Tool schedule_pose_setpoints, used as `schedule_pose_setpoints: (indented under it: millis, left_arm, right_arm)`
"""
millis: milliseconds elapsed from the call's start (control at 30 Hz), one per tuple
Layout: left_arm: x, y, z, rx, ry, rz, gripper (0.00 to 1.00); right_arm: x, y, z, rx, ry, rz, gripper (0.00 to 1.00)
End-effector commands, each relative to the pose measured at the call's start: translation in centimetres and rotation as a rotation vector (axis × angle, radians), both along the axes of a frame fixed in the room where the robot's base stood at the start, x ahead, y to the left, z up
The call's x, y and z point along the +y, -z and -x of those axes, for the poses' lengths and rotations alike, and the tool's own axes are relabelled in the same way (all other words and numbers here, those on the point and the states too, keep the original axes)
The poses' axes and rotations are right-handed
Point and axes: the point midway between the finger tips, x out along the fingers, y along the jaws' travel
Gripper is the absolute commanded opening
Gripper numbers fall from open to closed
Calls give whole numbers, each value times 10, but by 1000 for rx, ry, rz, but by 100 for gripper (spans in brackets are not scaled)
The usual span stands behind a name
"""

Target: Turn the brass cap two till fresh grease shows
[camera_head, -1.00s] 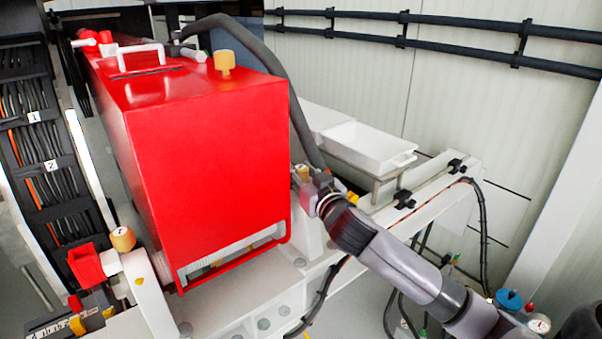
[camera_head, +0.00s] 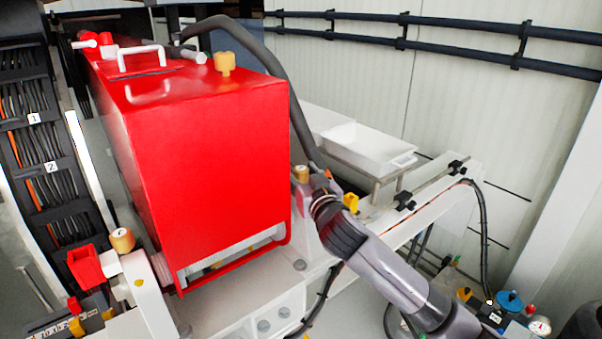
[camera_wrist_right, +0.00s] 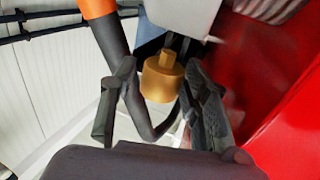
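A brass cap (camera_head: 301,173) stands just right of the red cover, beside my right gripper (camera_head: 319,183). In the right wrist view this cap (camera_wrist_right: 162,80) shows between the two dark fingers of my right gripper (camera_wrist_right: 158,82). The fingers are apart, with a visible gap on the cap's left; contact on the right side is unclear. Another brass cap (camera_head: 122,240) sits on a white block at the left, and a yellow-brass cap (camera_head: 224,63) stands on top of the red cover. I cannot tell which is cap two. My left gripper is not in view.
The large red cover (camera_head: 205,160) fills the middle and borders my right gripper. A thick dark hose (camera_head: 290,95) curves down close behind the gripper. A white tray (camera_head: 370,150) stands beyond. Cable racks marked 1 and 2 (camera_head: 50,166) stand at the left.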

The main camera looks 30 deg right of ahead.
Motion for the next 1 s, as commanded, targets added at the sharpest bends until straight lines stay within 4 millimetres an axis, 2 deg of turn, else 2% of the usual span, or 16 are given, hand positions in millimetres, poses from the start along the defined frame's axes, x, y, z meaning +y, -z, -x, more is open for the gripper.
schedule_pose_setpoints:
  millis: [300,433,567,800,1000]
  left_arm:
    - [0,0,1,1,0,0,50]
    - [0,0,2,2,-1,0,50]
    - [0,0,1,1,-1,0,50]
    - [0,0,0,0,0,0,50]
    - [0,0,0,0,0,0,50]
  right_arm:
    - [0,1,0,3,-1,-2,50]
    - [0,-5,0,0,0,-1,50]
    - [0,-25,0,-4,-1,-1,50]
    - [0,-72,0,-4,0,-1,50]
    - [0,-95,0,-1,0,-2,50]
